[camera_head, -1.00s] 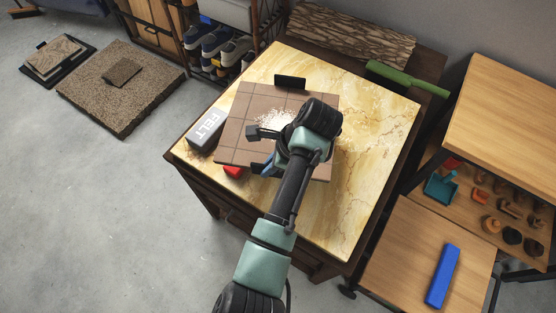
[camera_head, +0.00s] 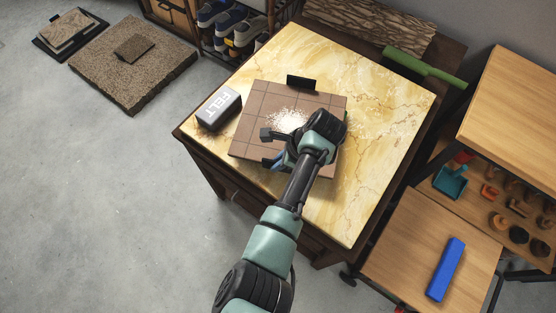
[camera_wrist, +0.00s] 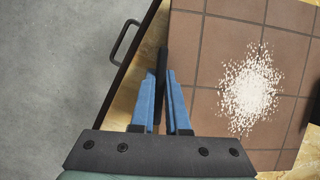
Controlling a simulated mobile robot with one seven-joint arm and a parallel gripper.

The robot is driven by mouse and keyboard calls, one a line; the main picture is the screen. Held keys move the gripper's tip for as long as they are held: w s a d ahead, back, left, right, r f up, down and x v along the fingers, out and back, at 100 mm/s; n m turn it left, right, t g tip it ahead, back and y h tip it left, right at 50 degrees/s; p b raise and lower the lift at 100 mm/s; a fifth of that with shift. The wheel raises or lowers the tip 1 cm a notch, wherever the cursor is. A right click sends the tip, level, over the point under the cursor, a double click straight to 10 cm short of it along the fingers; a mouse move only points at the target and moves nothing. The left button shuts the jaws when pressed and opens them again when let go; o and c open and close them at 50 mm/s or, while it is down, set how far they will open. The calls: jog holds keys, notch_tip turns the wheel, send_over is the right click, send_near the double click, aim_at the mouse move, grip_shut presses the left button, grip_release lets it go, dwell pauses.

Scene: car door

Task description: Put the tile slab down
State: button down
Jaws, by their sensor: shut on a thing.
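The tile slab (camera_head: 250,135) is a brown square plate scored with a grid, with a patch of white grains (camera_head: 288,121) on top. It lies over the marble-topped table, roughly level; I cannot tell whether it touches the top. It has a black handle at its far edge (camera_head: 301,83) and another at its near edge (camera_wrist: 161,90). My gripper (camera_wrist: 163,76) is shut on the near handle, with blue fingers on either side of it. In the head view my wrist hides the slab's right part.
A dark block marked FELT (camera_head: 219,108) sits left of the slab on the marble table (camera_head: 385,120). A green brush-like tool (camera_head: 425,68) lies behind the right edge. A wooden side table (camera_head: 400,250) bears a blue block (camera_head: 445,270). Marble is bare to the right.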

jog(key=shift+w+f, duration=0.1)
jog(key=c, duration=1.2)
grip_release()
jog(key=shift+f, duration=0.1)
jog(key=shift+c, duration=0.2)
jog(key=o, duration=0.3)
jog(key=shift+r, duration=0.4)
jog(key=p+v, duration=0.1)
jog(key=v, duration=1)
jog(key=shift+d+r, duration=0.2)
jog(key=shift+r, duration=0.15)
